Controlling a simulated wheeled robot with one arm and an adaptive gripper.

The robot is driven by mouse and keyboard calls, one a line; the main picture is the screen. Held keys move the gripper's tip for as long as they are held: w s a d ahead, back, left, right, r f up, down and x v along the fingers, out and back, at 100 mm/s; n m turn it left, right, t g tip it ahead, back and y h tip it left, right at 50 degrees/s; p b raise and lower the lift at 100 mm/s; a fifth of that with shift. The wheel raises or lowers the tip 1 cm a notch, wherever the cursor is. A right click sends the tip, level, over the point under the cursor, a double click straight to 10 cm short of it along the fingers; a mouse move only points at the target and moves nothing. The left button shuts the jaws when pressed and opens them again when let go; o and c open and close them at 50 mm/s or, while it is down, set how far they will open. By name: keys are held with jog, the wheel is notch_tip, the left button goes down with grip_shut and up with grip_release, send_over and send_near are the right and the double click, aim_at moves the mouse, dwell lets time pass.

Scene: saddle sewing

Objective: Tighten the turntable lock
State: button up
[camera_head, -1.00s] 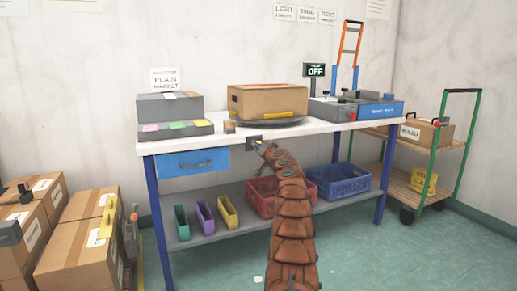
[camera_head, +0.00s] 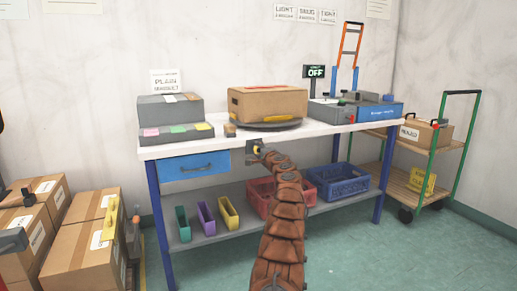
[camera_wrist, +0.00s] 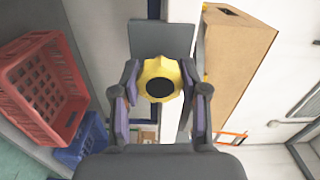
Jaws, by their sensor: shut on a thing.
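The turntable lock is a yellow knob with a black centre (camera_wrist: 160,82), mounted on a dark plate (camera_wrist: 160,38) at the table's front edge. In the wrist view my gripper (camera_wrist: 160,95) has its two fingers on either side of the knob, shut on it. In the head view my gripper (camera_head: 256,149) is at the front edge of the table, and the knob is small and partly covered there. The turntable (camera_head: 272,126) is a dark disc on the tabletop behind it. A cardboard box (camera_head: 268,101) with a yellow strip sits on the turntable.
A grey stepped stand (camera_head: 170,107) is on the table's left, and grey and blue equipment (camera_head: 375,111) on its right. A red crate (camera_head: 262,199) and a blue crate (camera_head: 338,182) sit on the lower shelf. A cart (camera_head: 420,180) stands right; boxes stand on the left.

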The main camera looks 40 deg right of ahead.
jog(key=shift+m+p, duration=0.55)
jog(key=shift+m, duration=1.05)
jog(key=shift+f, duration=0.1)
jog(key=o, duration=1.2)
jog(key=shift+c, duration=0.2)
jog(key=shift+s, duration=0.15)
